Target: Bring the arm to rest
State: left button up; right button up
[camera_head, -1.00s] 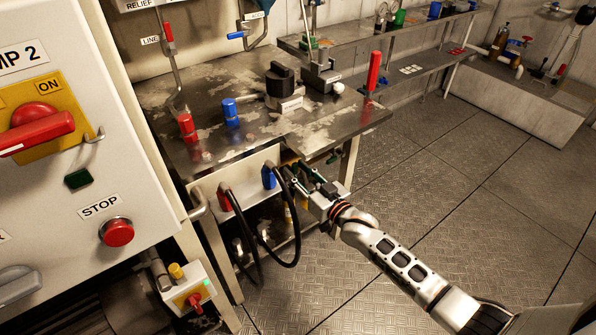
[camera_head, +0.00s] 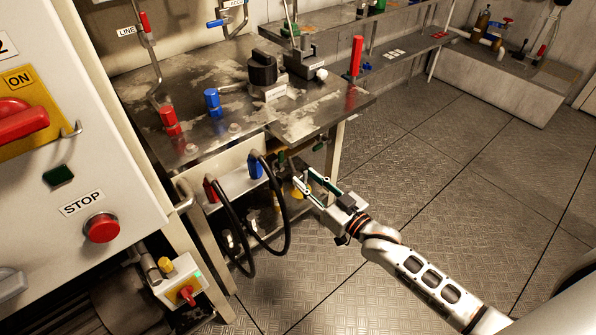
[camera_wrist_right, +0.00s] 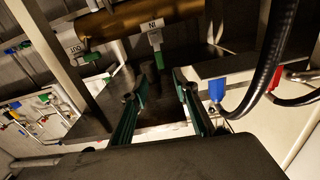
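My right gripper (camera_head: 312,186) is in the head view, in front of the metal bench (camera_head: 290,130) and low beside its front panel. Its two green-lined fingers are spread apart with nothing between them. The right wrist view shows the same open fingers (camera_wrist_right: 160,90), with a dark gap between them. My right arm reaches in from the lower right. The left gripper is in neither view.
A blue plug (camera_head: 256,167) and a red plug (camera_head: 211,190) with black hoses sit on the bench's front panel, left of the gripper. The pump cabinet (camera_head: 110,150) with a red stop button (camera_head: 102,228) stands at left. The floor (camera_head: 450,180) at right is clear.

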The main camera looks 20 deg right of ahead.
jog(key=shift+s+d, duration=0.25)
jog(key=shift+s, duration=0.35)
pick_arm(q)
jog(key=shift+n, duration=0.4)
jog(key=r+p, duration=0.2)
jog(key=p, duration=0.3)
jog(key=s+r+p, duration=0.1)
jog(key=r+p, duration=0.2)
jog(key=p, duration=0.3)
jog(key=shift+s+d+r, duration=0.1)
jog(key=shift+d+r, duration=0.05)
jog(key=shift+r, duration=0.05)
pick_arm(e)
jog(key=s+a+f+g+h, duration=0.1)
jog(key=s+f+g, duration=0.1)
jog(key=s, duration=1.3)
jog(key=s+a+f+g+h, duration=0.1)
jog(key=s+g, duration=0.3)
jog(key=s, duration=1.1)
jog(key=shift+s+a+f+n+h, duration=0.15)
jog(key=shift+a+f+n+h, duration=0.25)
jog(key=shift+f+h, duration=0.45)
